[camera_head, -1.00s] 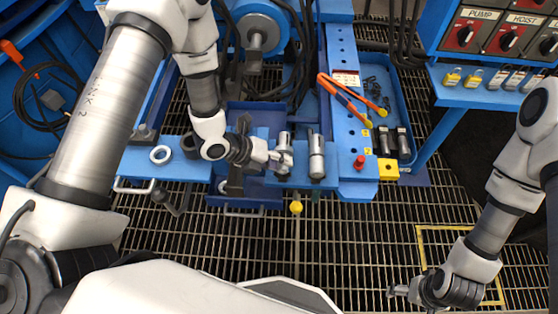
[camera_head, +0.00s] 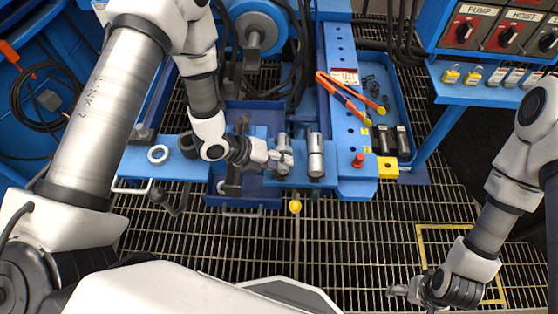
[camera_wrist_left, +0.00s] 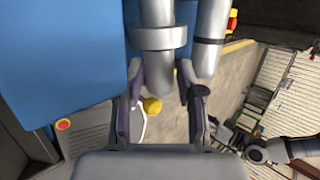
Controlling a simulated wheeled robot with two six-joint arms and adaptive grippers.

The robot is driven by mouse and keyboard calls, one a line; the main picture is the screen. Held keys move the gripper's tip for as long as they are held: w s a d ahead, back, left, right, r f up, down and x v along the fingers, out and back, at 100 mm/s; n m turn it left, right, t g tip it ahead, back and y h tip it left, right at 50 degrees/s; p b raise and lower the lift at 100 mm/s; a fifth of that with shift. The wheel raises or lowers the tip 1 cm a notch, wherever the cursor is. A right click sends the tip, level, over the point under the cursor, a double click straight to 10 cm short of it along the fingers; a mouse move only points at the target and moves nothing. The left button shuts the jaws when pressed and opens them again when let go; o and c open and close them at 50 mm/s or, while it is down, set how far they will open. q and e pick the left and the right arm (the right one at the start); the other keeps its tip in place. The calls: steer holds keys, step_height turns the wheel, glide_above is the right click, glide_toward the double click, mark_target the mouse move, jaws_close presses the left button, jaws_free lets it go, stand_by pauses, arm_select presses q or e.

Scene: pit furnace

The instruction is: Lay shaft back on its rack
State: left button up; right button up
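Two grey metal shafts are side by side at the blue rack in the head view: a left shaft (camera_head: 283,140) and a right shaft (camera_head: 316,158). My left gripper (camera_head: 281,160) reaches in from the left and its fingers are around the left shaft. In the left wrist view, this collared shaft (camera_wrist_left: 157,36) runs between the two fingers (camera_wrist_left: 166,88), which look closed in on it; exact contact is partly hidden. The other shaft (camera_wrist_left: 210,40) is close by on the right. My right gripper (camera_head: 396,291) is low over the grating, apart from everything, and its fingers are too small to judge.
A blue beam (camera_head: 352,110) with orange-handled pliers (camera_head: 349,92) stands right of the shafts. A metal ring (camera_head: 158,154) lies on the left shelf. A yellow knob (camera_head: 295,206) is in front of the rack. The grated floor (camera_head: 340,250) in front is mostly free.

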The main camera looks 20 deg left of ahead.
arm_select(q)
steer(key=shift+s+f+g, duration=0.25)
steer(key=shift+s+g, duration=0.05)
steer(key=shift+s, duration=0.2)
steer(key=shift+a+r, duration=0.2)
steer(key=shift+a, duration=0.05)
steer(key=v, duration=1.1)
steer(key=shift+r, duration=0.4)
steer(key=s+d+f+n+g+y+p, duration=0.1)
steer(key=s+f+n+g+y+p, duration=0.4)
steer(key=s+n+p, duration=0.65)
steer(key=s+a+f+n+y+b, duration=0.1)
steer(key=s+a+n, duration=0.1)
steer(key=n, duration=0.8)
steer(key=s+a+f+n+y+b, duration=0.1)
steer(key=s+a+n, duration=0.1)
steer(key=n, duration=0.9)
steer(key=shift+s+a+f+t+y, duration=0.25)
steer(key=shift+a+t+y, duration=0.05)
steer(key=shift+a, duration=0.05)
